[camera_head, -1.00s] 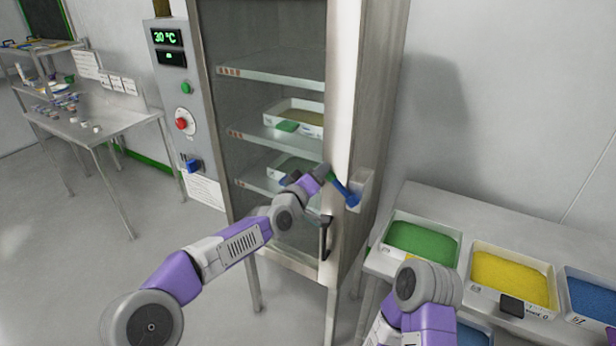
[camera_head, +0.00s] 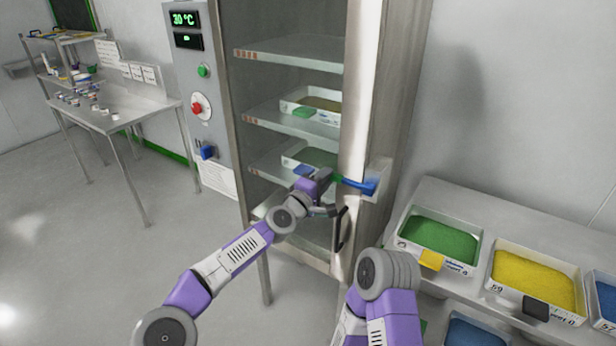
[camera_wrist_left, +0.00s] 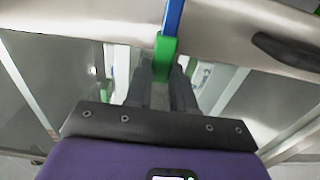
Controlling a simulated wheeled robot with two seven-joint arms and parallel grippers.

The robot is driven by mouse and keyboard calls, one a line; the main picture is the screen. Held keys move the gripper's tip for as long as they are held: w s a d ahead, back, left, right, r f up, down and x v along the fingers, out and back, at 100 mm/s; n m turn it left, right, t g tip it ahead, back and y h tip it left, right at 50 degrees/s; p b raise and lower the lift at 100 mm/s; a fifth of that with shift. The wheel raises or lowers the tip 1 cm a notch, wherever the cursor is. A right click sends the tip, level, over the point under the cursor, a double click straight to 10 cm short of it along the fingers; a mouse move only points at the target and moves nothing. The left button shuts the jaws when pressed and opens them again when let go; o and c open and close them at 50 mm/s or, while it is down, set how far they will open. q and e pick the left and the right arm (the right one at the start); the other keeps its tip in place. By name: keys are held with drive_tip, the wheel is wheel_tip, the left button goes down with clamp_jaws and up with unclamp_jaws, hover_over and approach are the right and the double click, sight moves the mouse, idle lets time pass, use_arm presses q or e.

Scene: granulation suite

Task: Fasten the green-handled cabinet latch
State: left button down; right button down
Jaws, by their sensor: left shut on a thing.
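The cabinet latch is a blue lever (camera_head: 358,186) with a green handle end (camera_head: 337,179). It sits at the right edge of the glass-fronted cabinet's door and lies nearly level, tilted slightly. My left gripper (camera_head: 326,184) is at the green end. In the left wrist view the green handle (camera_wrist_left: 164,56) is between the fingertips of my left gripper (camera_wrist_left: 159,75), which is shut on it, with the blue lever (camera_wrist_left: 173,15) running on beyond. The latch's bracket is partly hidden behind the lever. Part of my right arm shows, but its gripper is out of view.
A dark door handle (camera_head: 342,230) is just below the latch. To the right, a bench (camera_head: 470,205) bears a green-filled tray (camera_head: 472,268) and a yellow-filled tray (camera_head: 570,305). A steel table (camera_head: 120,105) stands at the far left. The floor at left is clear.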

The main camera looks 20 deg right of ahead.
use_arm(q)
drive_tip(key=shift+f, duration=0.15)
idle(0.3)
drive_tip(key=c, duration=1)
unclamp_jaws()
drive_tip(key=shift+d, duration=0.1)
drive_tip(key=shift+o, duration=0.2)
drive_tip(key=v, duration=0.7)
drive_tip(key=shift+s+a, duration=0.25)
